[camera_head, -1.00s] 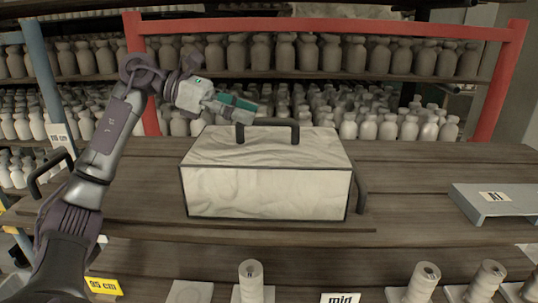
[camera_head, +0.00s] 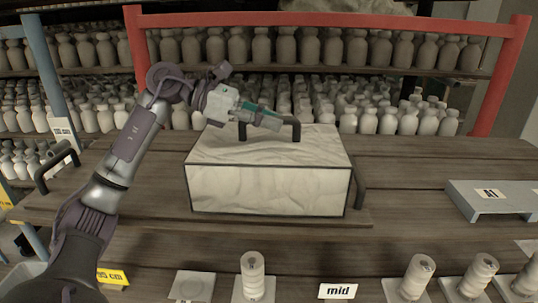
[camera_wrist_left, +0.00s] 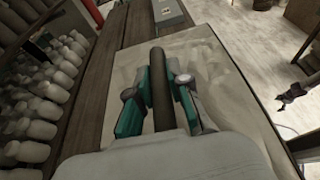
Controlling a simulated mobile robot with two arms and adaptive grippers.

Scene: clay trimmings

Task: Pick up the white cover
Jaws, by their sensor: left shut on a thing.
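The white cover (camera_head: 268,189) is a box shape with dark edges and a crumpled-looking white surface, standing on the wooden table. A dark bar handle (camera_head: 297,131) rises from its top. My left gripper (camera_head: 275,122) is at the handle, with its teal fingers shut around the bar. In the left wrist view the fingers (camera_wrist_left: 157,95) lie on both sides of the dark bar (camera_wrist_left: 162,90), above the cover's pale top (camera_wrist_left: 215,70). The cover appears to rest on the table.
A grey stand labelled A1 (camera_head: 491,196) is at the right on the wooden table (camera_head: 415,175). White spools (camera_head: 253,275) and a "mid" label (camera_head: 338,291) line the front. Shelves of white bottles (camera_head: 440,50) and a red frame (camera_head: 330,21) stand behind. Another dark handle (camera_head: 55,170) is at left.

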